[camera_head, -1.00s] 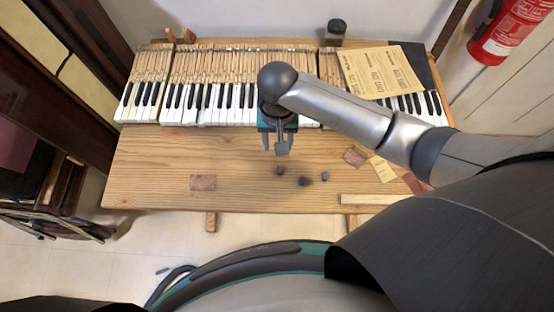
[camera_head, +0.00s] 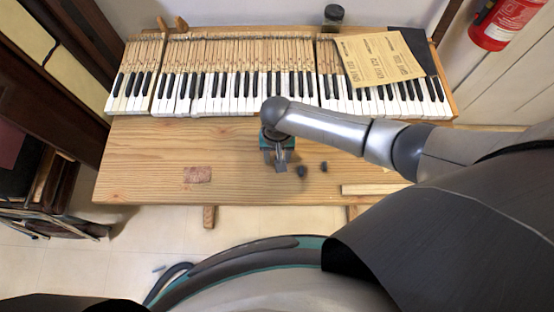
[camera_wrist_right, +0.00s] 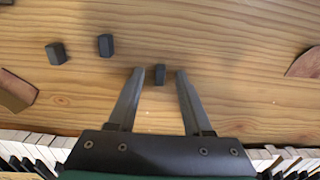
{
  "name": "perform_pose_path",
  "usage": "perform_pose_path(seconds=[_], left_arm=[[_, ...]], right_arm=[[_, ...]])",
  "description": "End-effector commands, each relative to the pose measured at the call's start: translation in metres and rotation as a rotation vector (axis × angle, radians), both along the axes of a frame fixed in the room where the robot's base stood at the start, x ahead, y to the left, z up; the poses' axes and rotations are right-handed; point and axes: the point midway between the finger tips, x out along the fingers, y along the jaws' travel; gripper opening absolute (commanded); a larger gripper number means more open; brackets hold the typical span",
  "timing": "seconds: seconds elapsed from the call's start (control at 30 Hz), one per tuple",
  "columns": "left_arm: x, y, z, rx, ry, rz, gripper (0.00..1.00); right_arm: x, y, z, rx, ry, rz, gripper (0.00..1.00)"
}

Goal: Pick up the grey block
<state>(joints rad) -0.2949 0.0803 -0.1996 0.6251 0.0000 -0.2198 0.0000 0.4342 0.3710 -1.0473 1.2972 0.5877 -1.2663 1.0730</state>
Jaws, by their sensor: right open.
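Several small dark grey blocks lie on the wooden bench top. In the right wrist view one grey block (camera_wrist_right: 159,75) sits between the tips of my right gripper (camera_wrist_right: 160,82), with a gap to each finger. Two more dark blocks (camera_wrist_right: 105,45) (camera_wrist_right: 56,53) lie to its left, clear of the fingers. In the head view my right gripper (camera_head: 277,160) points down over the bench and is open and empty. Two blocks (camera_head: 301,171) (camera_head: 323,166) show to its right; the one between the fingers is hidden there. My left gripper is out of view.
Piano keys (camera_head: 240,96) run along the back of the wooden bench (camera_head: 140,160). A paper sheet (camera_head: 381,58) lies over the keys at right. A reddish patch (camera_head: 197,174) lies left of the gripper; a wood strip (camera_head: 372,189) lies at right. Bench left is free.

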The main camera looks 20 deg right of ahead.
Motion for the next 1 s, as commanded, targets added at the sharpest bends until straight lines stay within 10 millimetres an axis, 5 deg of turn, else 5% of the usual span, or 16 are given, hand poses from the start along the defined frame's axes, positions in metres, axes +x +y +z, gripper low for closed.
perform_pose_path(seconds=[0.27,0.7,1.0], left_arm=[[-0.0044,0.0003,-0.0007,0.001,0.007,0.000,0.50],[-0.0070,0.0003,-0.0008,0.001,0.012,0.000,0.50],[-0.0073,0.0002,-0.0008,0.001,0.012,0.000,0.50]], right_arm=[[0.0003,0.0003,-0.0014,0.001,0.000,0.001,0.48],[0.0002,0.0002,-0.0013,0.000,0.000,0.001,0.00],[0.0001,0.0001,-0.0013,0.000,0.000,0.001,0.00]])
